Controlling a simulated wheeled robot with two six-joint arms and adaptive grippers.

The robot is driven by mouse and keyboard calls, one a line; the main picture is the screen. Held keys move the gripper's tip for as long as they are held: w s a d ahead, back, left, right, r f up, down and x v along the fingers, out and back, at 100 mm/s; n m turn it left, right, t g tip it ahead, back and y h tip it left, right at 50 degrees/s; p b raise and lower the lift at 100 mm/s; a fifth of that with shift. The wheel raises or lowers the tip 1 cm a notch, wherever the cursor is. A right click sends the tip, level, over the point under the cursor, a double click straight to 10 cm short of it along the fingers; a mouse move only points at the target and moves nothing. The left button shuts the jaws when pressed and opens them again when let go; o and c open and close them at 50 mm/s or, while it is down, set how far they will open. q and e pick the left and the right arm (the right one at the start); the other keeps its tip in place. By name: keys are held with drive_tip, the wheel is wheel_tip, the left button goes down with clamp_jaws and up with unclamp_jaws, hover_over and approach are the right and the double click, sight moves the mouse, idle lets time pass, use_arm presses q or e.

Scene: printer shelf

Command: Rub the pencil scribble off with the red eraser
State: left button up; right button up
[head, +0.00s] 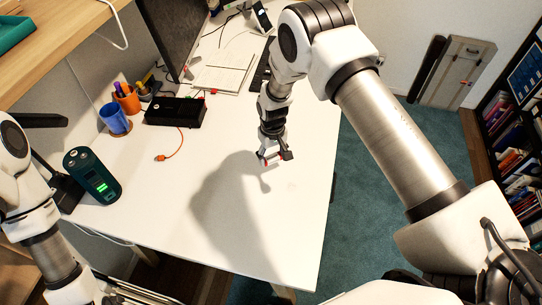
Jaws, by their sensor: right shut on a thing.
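My right gripper (273,157) is low over the white desk (225,245), pointing down, and shut on the red eraser (266,162). Only small bits of red show at the fingertips; the fingers hide the rest. The frame does not clearly show whether the eraser touches the desk. A very faint grey mark (291,186) lies on the desk just right of and below the gripper; I cannot tell if it is the pencil scribble. My left arm is at the lower left, its gripper out of sight.
A black box (174,111), blue cup (115,119), orange pen holder (127,99) and orange-tipped cable (171,154) lie left of the gripper. A dark green device (92,175) stands at the left edge. Notebooks (224,72) and a monitor (176,31) are behind. The front desk is clear.

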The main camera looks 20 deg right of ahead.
drive_tip(key=shift+w+r+p, duration=0.1)
drive_tip(key=shift+r+p, duration=0.4)
drive_tip(key=shift+r, duration=0.95)
drive_tip(key=shift+f, duration=0.1)
